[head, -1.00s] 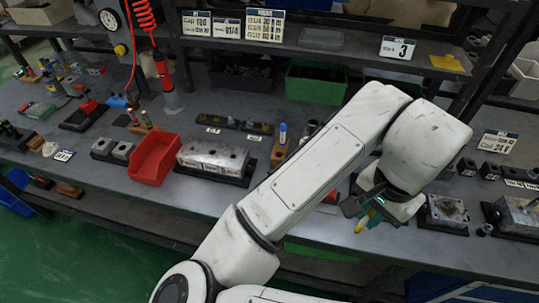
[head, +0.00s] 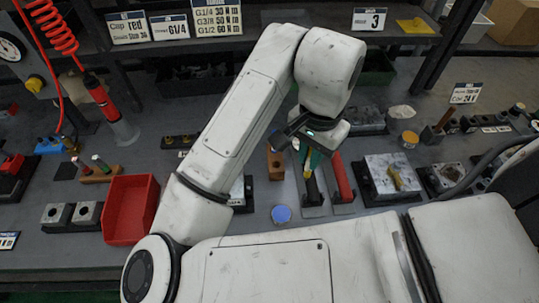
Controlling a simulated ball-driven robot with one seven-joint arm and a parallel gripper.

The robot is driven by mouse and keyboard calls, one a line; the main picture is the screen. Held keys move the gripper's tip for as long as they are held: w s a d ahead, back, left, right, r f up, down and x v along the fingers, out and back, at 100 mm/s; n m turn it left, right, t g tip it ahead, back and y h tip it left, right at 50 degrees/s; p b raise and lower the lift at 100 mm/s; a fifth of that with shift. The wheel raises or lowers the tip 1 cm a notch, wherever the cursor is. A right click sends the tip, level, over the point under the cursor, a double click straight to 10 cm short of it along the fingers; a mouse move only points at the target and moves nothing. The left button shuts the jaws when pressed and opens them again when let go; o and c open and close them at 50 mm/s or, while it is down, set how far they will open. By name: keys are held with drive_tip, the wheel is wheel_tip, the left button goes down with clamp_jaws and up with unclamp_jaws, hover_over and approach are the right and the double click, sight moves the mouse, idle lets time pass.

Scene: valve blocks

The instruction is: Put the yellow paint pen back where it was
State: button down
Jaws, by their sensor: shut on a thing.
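My gripper (head: 310,137) hangs right of the picture's middle, partly hidden by its own wrist. It is shut on the yellow paint pen (head: 307,163), which shows as a small yellow piece just below the fingers. A green piece is beside it; I cannot tell whether it belongs to the pen. The pen looks roughly upright, above the bench and in front of a black-handled tool; its lower end is hard to make out. A wooden block (head: 275,165) stands just left of the pen. My arm hides what is above and left of this block.
A black-handled tool (head: 314,190) and a red-handled tool (head: 342,180) lie just below and right of the gripper. A blue disc (head: 281,214) is in front. A metal block (head: 393,172) with a yellow piece is right. A red bin (head: 131,208) and a wooden pen rack (head: 98,173) are left.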

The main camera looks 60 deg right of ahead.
drive_tip(key=w+d+f+b, duration=0.1)
drive_tip(key=w+d+f, duration=0.3)
drive_tip(key=w+f, duration=0.6)
drive_tip(key=shift+w+d+f+b, duration=0.2)
drive_tip(key=shift+f+b, duration=0.1)
drive_tip(key=shift+f, duration=0.65)
drive_tip(key=shift+f, duration=0.15)
drive_tip(key=c, duration=1.1)
unclamp_jaws()
wheel_tip(320, 180, up, 12)
drive_tip(key=p, duration=0.2)
drive_tip(key=shift+r, duration=0.2)
